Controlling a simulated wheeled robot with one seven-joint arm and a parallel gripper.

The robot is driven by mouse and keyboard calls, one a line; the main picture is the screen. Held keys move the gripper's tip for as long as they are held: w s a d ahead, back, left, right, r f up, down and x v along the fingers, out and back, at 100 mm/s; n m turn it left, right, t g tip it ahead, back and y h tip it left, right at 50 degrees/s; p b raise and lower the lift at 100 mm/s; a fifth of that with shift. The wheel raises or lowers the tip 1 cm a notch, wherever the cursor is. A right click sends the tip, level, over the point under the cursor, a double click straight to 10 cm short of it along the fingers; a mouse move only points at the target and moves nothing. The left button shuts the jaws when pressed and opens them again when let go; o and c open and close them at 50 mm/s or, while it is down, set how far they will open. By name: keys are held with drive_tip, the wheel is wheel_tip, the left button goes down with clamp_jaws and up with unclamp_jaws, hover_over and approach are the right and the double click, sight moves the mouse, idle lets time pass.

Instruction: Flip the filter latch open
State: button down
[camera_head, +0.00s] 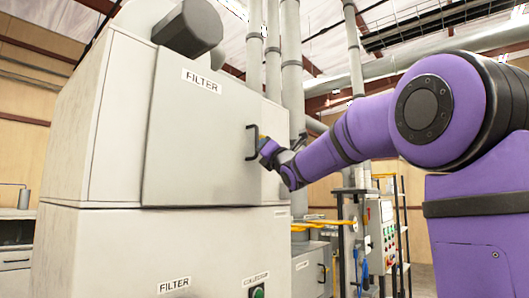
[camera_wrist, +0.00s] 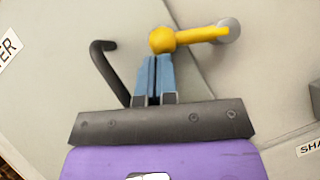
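The yellow filter latch (camera_wrist: 195,36) has a round knob at its left end and a grey round pivot (camera_wrist: 229,30) at its right end. It lies nearly level in the wrist view, across the seam at the filter door's edge. In the head view only a small yellow bit of it shows beside the door handle, mostly hidden by my gripper (camera_head: 266,147). My gripper's blue fingers (camera_wrist: 155,60) are close together, with only a thin gap between them. Their tips are at the knob and seem to touch it; the knob does not show between them.
The filter door (camera_head: 200,130) is shut and carries a black handle (camera_head: 251,142), just left of my fingers in the wrist view (camera_wrist: 107,72). Pipes (camera_head: 291,70) rise behind the cabinet. A control panel (camera_head: 388,235) and rack stand at the lower right.

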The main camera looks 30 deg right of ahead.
drive_tip(key=shift+a+f, duration=0.1)
drive_tip(key=v, duration=1)
drive_tip(key=shift+s, duration=0.4)
drive_tip(key=shift+f, duration=0.1)
